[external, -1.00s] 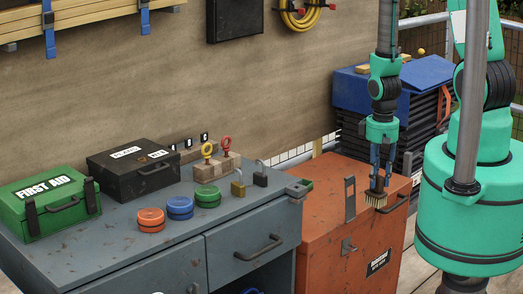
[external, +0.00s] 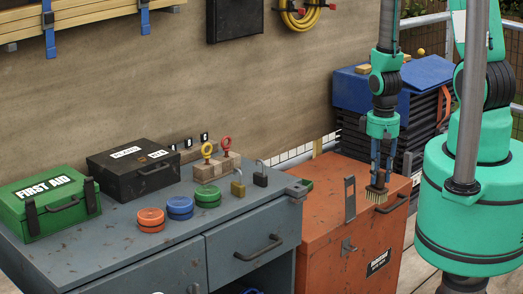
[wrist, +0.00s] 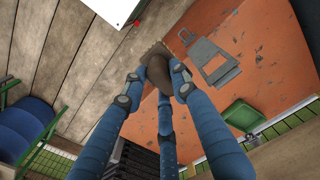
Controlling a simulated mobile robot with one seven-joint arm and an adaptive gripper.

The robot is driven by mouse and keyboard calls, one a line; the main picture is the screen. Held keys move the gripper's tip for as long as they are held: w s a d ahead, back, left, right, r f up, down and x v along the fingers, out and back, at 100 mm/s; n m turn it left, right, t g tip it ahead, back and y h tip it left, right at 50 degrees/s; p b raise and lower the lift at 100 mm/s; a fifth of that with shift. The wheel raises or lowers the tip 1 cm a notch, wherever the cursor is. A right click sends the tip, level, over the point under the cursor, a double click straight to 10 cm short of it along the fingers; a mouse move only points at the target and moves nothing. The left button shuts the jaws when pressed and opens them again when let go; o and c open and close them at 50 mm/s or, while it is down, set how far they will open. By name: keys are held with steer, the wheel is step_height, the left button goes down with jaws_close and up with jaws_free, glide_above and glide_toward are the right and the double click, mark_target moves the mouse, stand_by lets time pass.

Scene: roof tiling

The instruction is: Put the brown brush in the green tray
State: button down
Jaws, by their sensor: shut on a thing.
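My gripper (external: 377,184) is shut on the brown brush (wrist: 158,72), just above the orange chest near its right side. In the external view the brush's pale bristles (external: 376,197) hang below the fingers. The rest of the brush is mostly hidden by the fingers there. In the wrist view the brush sits between the fingertips (wrist: 156,82). The green tray (wrist: 242,114) lies on the orange chest, at the right in the wrist view. In the external view only a small part of the tray (external: 307,184) shows behind the grey cabinet's corner. The brush is apart from it.
A grey scraper (wrist: 213,62) lies on the orange chest (external: 325,185) between the brush and the tray. The grey cabinet (external: 150,255) at the left carries padlocks, coloured tins and boxes. A blue-topped stack (external: 350,85) stands behind my gripper.

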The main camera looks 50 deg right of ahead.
step_height(320, 180, up, 10)
steer(key=shift+r, duration=0.1)
steer(key=shift+w+r, duration=0.1)
steer(key=shift+w, duration=0.15)
steer(key=w+a+n+p, duration=0.1)
steer(key=w+a, duration=0.1)
steer(key=w, duration=0.6)
steer(key=w+a, duration=0.2)
steer(key=w, duration=0.7)
step_height(320, 180, down, 11)
steer(key=shift+d, duration=0.15)
steer(key=w+d+f+b, duration=0.1)
steer(key=w+d, duration=0.1)
steer(key=w, duration=1.3)
steer(key=shift+f, duration=0.3)
steer(key=shift+w+d+f+b, duration=0.1)
steer(key=shift+w+f+b, duration=0.15)
steer(key=shift+f, duration=0.65)
steer(key=shift+w+d+f+b, duration=0.1)
steer(key=shift+w+f, duration=0.1)
steer(key=shift+f, duration=0.7)
